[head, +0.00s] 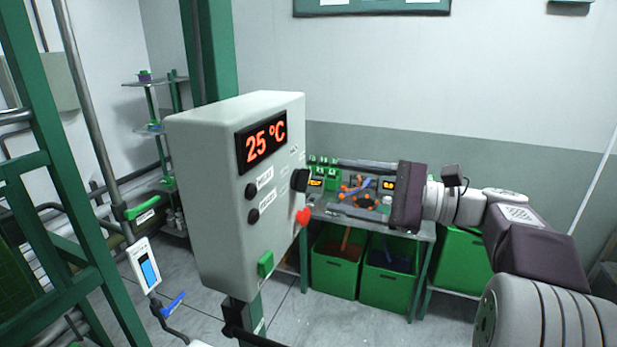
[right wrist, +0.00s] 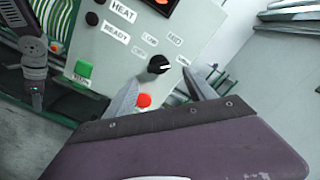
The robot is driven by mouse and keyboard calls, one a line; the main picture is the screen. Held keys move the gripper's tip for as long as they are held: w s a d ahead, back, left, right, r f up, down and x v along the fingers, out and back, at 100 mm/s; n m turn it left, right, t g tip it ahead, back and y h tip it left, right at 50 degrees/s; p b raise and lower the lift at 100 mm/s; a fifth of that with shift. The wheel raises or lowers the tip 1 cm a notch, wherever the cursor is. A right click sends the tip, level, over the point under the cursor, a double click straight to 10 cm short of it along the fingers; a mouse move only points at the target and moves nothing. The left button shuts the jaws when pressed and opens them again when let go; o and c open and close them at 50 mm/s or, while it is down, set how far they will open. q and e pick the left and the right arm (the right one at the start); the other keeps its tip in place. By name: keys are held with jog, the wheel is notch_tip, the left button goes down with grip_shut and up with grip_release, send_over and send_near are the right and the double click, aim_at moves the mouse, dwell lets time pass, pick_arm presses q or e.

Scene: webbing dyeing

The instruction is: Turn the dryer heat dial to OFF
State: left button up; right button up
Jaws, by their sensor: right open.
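The dryer control box (head: 215,200) is a grey panel with a red display reading 25 °C. Its black heat dial (head: 300,180) sits on the right part of the front face. In the right wrist view the dial (right wrist: 158,64) has a white mark pointing right, toward a label that looks like HIGH; the small labels around it are blurred. My right gripper (head: 332,188) is open in front of the panel. In the right wrist view its fingertips (right wrist: 160,88) lie either side of and just below the dial, apparently not touching it.
A red button (head: 302,216) sits just below the dial, and a green button (head: 266,263) lower down. HEAT and READY lamps are dark. A workbench (head: 345,215) with green bins (head: 335,268) stands behind. A green frame (head: 40,160) is at the left.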

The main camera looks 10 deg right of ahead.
aim_at(308, 184)
jog(key=p+x, duration=0.1)
jog(key=x, duration=0.2)
jog(key=p+x, duration=0.1)
jog(key=x, duration=0.2)
jog(key=shift+s+a+r, duration=0.25)
jog(key=shift+s, duration=0.05)
jog(key=shift+w+a+f, duration=0.15)
jog(key=shift+w+f, duration=0.05)
jog(key=shift+w, duration=0.2)
jog(key=shift+c, duration=0.3)
jog(key=shift+s, duration=0.15)
jog(key=c, duration=1.3)
jog(key=shift+f+b, duration=0.15)
jog(key=shift+b, duration=0.25)
jog(key=shift+f+n+b, duration=0.2)
jog(key=shift+n+b, duration=10.1)
jog(key=shift+n, duration=3.1)
